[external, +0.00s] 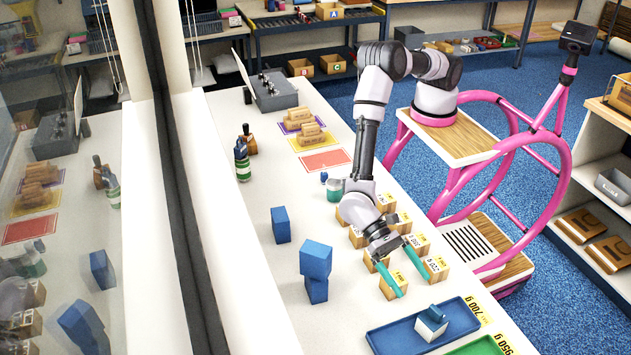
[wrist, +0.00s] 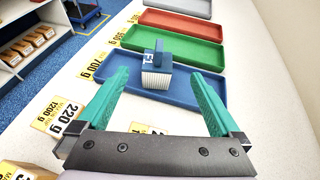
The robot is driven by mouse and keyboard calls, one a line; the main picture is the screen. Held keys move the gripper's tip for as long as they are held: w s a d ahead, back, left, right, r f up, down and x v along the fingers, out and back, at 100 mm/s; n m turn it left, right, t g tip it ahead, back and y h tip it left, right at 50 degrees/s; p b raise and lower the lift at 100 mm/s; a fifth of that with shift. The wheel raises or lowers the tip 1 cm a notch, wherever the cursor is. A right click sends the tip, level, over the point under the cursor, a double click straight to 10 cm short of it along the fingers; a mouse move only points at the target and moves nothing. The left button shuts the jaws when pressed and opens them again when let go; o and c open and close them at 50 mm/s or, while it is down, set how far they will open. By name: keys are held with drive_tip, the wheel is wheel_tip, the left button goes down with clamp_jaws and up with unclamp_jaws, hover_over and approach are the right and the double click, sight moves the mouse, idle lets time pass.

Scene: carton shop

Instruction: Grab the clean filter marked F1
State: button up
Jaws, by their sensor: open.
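The filter marked F1 (wrist: 156,80) is a small white pleated block with a blue top and a blue grip piece. It sits in a blue tray (wrist: 182,94); the filter (external: 431,328) and tray (external: 396,341) also show at the front of the bench in the external view. My gripper (wrist: 160,75) is open and empty, with two green fingers. In the wrist view the filter appears between the fingertips. In the external view my gripper (external: 415,287) is above the bench, short of the tray and apart from the filter.
Small wooden blocks with yellow weight labels (external: 436,268) stand under and beside my gripper. Blue blocks (external: 316,262) stand to the left, two of them stacked. A green tray (wrist: 172,46) and a red tray (wrist: 180,24) lie beyond the blue one. A window wall borders the bench.

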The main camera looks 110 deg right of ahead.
sight(429, 309)
drive_tip(key=x, duration=1.1)
drive_tip(key=shift+s+f, duration=0.1)
drive_tip(key=shift+f, duration=0.35)
drive_tip(key=c, duration=1.4)
